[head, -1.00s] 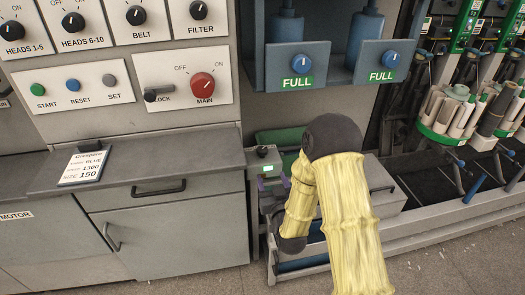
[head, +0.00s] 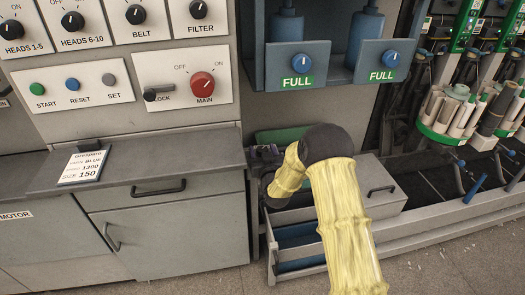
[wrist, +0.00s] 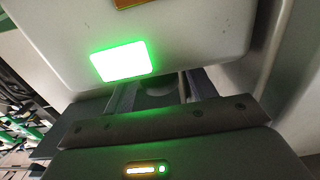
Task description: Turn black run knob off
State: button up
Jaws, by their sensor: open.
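In the wrist view, my gripper (wrist: 160,92) is open, its dark fingers reaching toward a grey box (wrist: 200,35) with a bright green lit panel (wrist: 124,62). A dark rounded shape shows between the fingers; I cannot tell whether it is the black run knob or whether anything touches it. In the head view, my yellow-sleeved arm bends left toward the small unit beside the grey cabinet. The forearm covers most of that unit, and no knob on it can be made out there.
The grey cabinet (head: 190,235) with a worktop stands left of my arm. A control panel with the red MAIN knob (head: 203,85) is above it. A low grey box (head: 375,185) is close right of my arm. Blue FULL-labelled units (head: 298,65) overhang behind.

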jog(key=shift+w+a, duration=0.1)
jog(key=shift+w, duration=0.2)
jog(key=c, duration=0.9)
